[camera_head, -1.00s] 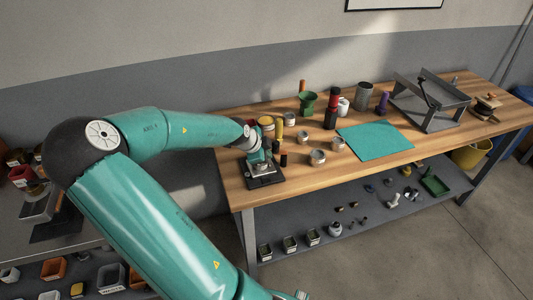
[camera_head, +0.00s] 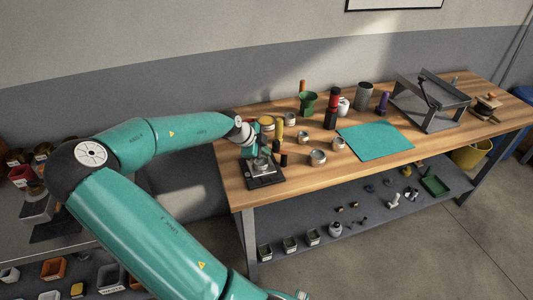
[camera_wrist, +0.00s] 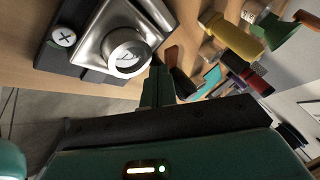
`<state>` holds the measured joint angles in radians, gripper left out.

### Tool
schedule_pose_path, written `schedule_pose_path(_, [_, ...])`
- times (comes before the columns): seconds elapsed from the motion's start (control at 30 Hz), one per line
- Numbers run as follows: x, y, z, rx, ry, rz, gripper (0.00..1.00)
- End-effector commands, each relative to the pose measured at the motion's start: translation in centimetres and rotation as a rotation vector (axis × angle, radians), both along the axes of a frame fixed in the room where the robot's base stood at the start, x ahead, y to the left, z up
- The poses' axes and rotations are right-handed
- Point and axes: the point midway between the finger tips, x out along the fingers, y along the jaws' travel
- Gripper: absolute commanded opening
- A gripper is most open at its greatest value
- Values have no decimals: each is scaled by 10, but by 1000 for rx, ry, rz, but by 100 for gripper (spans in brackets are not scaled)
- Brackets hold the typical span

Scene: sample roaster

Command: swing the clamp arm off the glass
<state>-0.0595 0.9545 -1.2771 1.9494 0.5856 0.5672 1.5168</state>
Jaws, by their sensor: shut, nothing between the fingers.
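The dark-based device (camera_head: 264,182) with a metal top stands at the bench's near left corner. In the wrist view its shiny steel plate (camera_wrist: 97,42) carries a round, pale, glass-like disc (camera_wrist: 128,55) in a metal ring. A white cross-marked knob (camera_wrist: 63,36) sits at the device's corner. A reddish-brown piece (camera_wrist: 172,57) shows beside the plate; I cannot tell whether it is the clamp arm. My gripper (camera_wrist: 158,80) has its green fingers together, empty, beside the ring; contact is unclear. In the head view my gripper (camera_head: 254,152) is at the device, partly hiding it.
A teal mat (camera_head: 375,141) lies in the middle of the wooden bench (camera_head: 310,182). A metal frame (camera_head: 440,108) stands at the right.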

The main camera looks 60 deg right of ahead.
Motion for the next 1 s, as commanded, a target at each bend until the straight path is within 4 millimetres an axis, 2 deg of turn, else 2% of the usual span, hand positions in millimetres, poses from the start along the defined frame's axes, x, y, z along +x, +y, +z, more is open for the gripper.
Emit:
schedule_pose_path(0.7, [15,-44,0,-1,2,-663,0])
schedule_pose_path(1.0, [15,-57,0,0,0,-850,0])
